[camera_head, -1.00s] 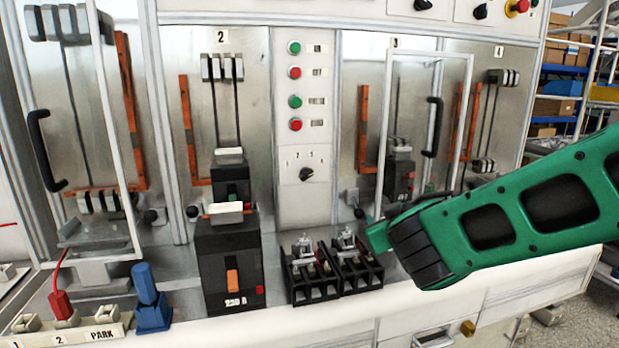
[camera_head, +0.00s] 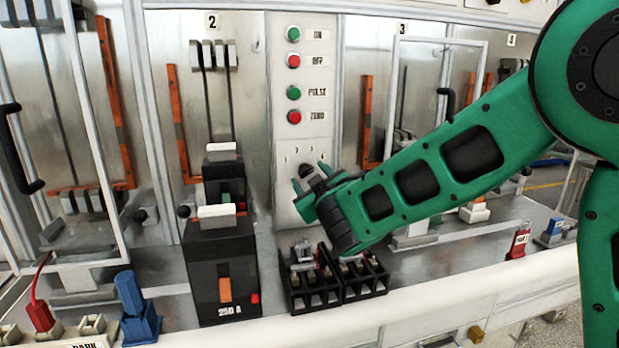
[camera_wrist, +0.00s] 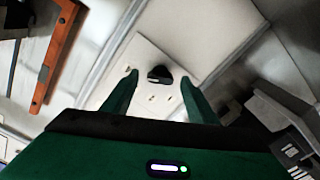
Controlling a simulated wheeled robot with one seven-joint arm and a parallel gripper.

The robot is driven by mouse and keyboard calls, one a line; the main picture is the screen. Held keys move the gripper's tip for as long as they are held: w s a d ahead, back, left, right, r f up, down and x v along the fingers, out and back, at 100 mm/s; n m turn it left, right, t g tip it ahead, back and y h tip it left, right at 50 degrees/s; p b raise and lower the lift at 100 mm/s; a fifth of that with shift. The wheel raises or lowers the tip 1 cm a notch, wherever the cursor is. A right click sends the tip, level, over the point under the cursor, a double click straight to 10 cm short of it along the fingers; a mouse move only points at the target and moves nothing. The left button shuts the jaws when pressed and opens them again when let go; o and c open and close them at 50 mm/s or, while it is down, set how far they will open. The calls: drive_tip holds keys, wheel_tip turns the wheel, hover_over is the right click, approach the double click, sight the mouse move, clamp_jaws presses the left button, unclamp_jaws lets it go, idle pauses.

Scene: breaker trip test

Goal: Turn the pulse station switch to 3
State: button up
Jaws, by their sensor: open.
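The pulse station switch (camera_head: 305,171) is a small black rotary knob on the light panel below the green and red buttons, with the marks 1, 2 and 3 above it. In the wrist view the knob (camera_wrist: 159,74) lies ahead, between my two green fingers. My gripper (camera_head: 309,178) is open in front of the panel, its fingertips close to the knob. I cannot tell whether they touch it. In the head view the fingers partly cover the knob, and its pointer direction is not clear.
Above the knob are buttons labelled ON, OFF, PULSE and ZERO (camera_head: 294,117). A black 250 A breaker (camera_head: 222,270) stands to the left. Black terminal blocks (camera_head: 312,290) sit below my gripper. A clear-door bay (camera_head: 440,70) is behind my arm.

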drive_tip(key=shift+x, duration=0.95)
drive_tip(key=c, duration=1.1)
drive_tip(key=shift+o, duration=0.2)
drive_tip(key=shift+n, duration=0.4)
drive_tip(key=n, duration=0.2)
drive_tip(key=shift+n, duration=2.5)
